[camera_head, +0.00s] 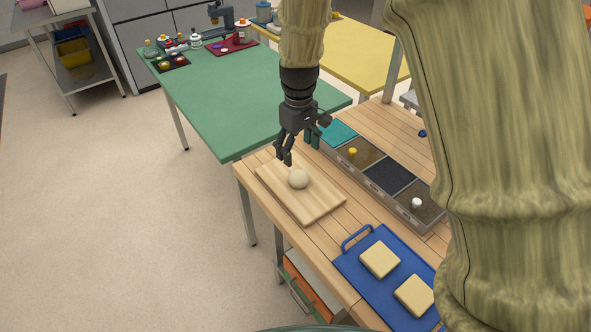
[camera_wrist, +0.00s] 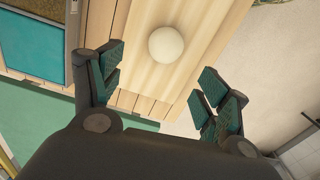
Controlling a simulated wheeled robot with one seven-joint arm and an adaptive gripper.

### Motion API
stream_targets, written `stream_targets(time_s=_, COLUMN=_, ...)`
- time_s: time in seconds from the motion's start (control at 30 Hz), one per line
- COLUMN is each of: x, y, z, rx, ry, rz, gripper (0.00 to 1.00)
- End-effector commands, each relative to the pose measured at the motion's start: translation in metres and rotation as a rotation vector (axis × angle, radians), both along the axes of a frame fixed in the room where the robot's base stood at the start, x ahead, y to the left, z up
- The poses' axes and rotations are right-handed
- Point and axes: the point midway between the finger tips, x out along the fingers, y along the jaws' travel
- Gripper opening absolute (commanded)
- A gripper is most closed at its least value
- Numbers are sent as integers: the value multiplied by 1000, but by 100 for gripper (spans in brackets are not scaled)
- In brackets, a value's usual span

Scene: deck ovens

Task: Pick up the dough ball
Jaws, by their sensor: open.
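The dough ball (camera_head: 298,179) is pale and round. It rests on the light wooden board (camera_head: 318,205) near the far end of the wooden table. My gripper (camera_head: 297,150) is above the far end of the board, pointing down, a little beyond the ball. In the wrist view the ball (camera_wrist: 166,45) lies ahead of the fingertips, roughly between the lines of the two fingers. My gripper (camera_wrist: 160,85) is open and empty. It does not touch the ball.
A long divided bin (camera_head: 388,178) with small items stands right of the board. A blue tray (camera_head: 352,262) with two pale square slabs lies nearer. A green table (camera_head: 235,105) stands behind, and a yellow table (camera_head: 365,55) beyond it. Open floor lies left.

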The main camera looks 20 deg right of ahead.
Motion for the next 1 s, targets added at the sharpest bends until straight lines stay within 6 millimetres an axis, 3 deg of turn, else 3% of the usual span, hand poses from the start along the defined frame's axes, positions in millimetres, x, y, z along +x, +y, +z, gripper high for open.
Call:
stream_targets(time_s=0.3, x=7, y=1, z=-41, rx=0, ry=10, rz=2, gripper=76)
stream_targets(time_s=0.63, x=5, y=-1, z=-56, rx=-1, ry=11, rz=0, gripper=76)
stream_targets(time_s=1.0, x=-1, y=-1, z=-93, rx=0, ry=10, rz=0, gripper=76)
